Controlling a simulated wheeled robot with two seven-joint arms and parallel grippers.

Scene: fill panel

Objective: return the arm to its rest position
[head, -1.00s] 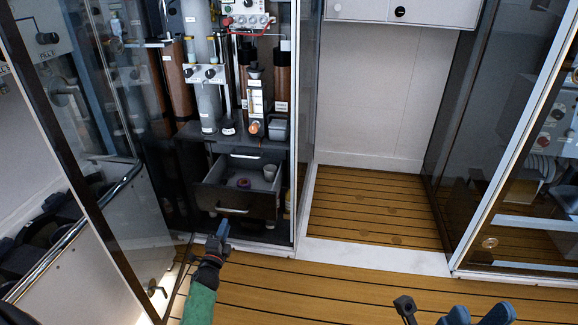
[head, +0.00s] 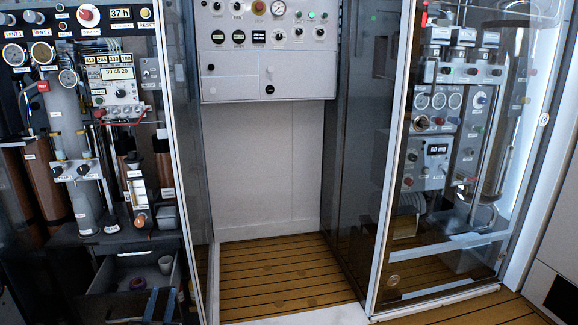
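My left gripper (head: 160,304) shows at the bottom left edge of the head view. Its two dark fingers point up with a gap between them, and I see nothing held. The rest of my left arm is below the picture. The fingers overlap the front of an open drawer (head: 100,277) in the left cabinet; I cannot tell how far they are from it. My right gripper is out of view.
The drawer holds a grey cup (head: 166,264) and a small purple round item (head: 137,283). Glass-fronted cabinets with gauges stand left and right (head: 437,175). Between them is an empty wooden-floored bay (head: 270,275) under a control panel (head: 268,50).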

